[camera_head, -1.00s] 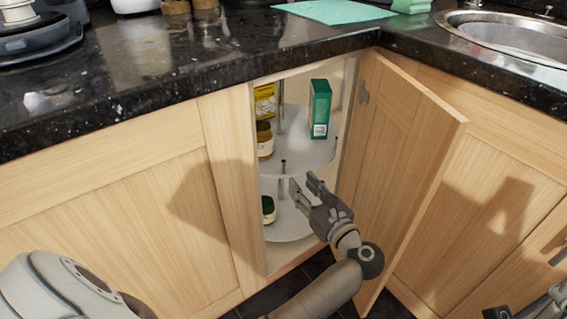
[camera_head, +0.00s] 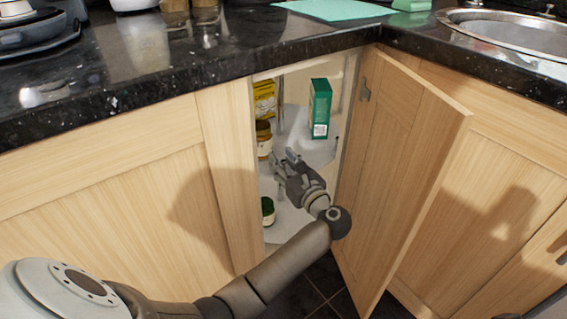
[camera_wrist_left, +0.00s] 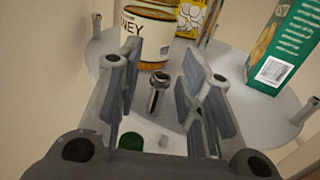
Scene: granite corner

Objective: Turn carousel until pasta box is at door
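The carousel (camera_head: 318,150) has white round shelves inside the open corner cabinet. A green box with a barcode (camera_head: 320,108) stands at the right of the upper shelf; it also shows in the wrist view (camera_wrist_left: 285,50). A yellow box (camera_head: 264,100) stands at the back left, also in the wrist view (camera_wrist_left: 193,18). I cannot tell for sure which is the pasta box. My left gripper (camera_head: 284,162) reaches through the doorway. Its fingers (camera_wrist_left: 158,82) are open, with a short metal post (camera_wrist_left: 157,92) visible between and beyond them; contact is unclear. My right gripper is not clearly seen.
The cabinet door (camera_head: 405,170) stands open on the right, close to my left arm. Jars stand at the left, one labelled honey (camera_wrist_left: 147,35), with a green-lidded jar (camera_head: 268,211) below. The granite counter (camera_head: 200,70) overhangs the opening.

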